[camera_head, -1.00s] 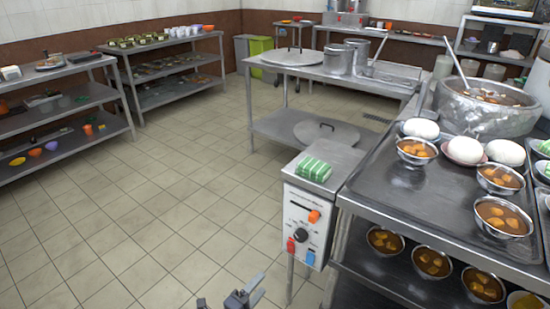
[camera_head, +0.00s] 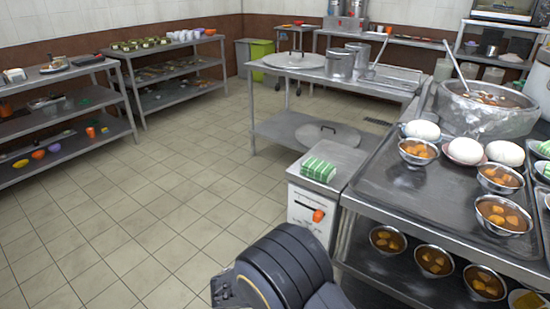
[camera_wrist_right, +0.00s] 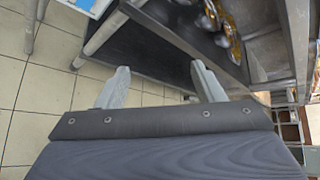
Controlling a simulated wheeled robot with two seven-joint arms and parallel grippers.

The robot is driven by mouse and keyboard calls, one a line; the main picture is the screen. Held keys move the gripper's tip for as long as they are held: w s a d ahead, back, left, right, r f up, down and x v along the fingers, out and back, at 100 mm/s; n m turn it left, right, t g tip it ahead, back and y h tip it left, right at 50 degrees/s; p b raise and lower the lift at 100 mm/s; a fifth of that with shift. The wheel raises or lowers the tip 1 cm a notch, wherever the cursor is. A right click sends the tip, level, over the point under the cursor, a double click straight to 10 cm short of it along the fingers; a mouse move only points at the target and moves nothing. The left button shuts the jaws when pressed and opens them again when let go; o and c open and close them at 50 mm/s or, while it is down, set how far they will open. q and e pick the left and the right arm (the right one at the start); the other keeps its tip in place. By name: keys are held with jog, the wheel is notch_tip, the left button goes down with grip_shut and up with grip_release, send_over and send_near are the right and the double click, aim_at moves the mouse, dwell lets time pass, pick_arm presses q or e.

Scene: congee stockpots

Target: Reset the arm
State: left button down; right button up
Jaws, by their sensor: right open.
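My right gripper (camera_wrist_right: 161,86) shows in the right wrist view with its two pale grey fingers spread apart. Nothing is between them. The fingers are over tiled floor and a dark lower shelf, beside the steel counter. In the head view a thick dark link of my arm fills the bottom middle, in front of the control box; the right gripper itself is hidden or out of frame there. My left gripper is in neither current view.
A steel counter (camera_head: 395,205) with bowls of food, white balls and a large pot (camera_head: 480,115) stands close on the right. A control box (camera_head: 310,212) with a green-striped stack (camera_head: 318,169) adjoins it. Tiled floor (camera_head: 130,210) is open to the left. Shelves (camera_head: 60,112) stand farther left.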

jog(key=s+d+r+m+g+y, duration=0.65)
jog(key=s+d+r+m, duration=0.2)
jog(key=d+m, duration=0.5)
jog(key=s+d+r+m+t+y, duration=0.1)
jog(key=s+r+m+t+y, duration=0.25)
jog(key=s+m, duration=0.55)
jog(key=s+r+m+t+y, duration=0.3)
jog(key=s+r+m+y, duration=0.15)
jog(key=m, duration=0.95)
notch_tip(320, 180, up, 19)
jog(key=p, duration=1.9)
jog(key=shift+s, duration=0.25)
jog(key=shift+y, duration=0.25)
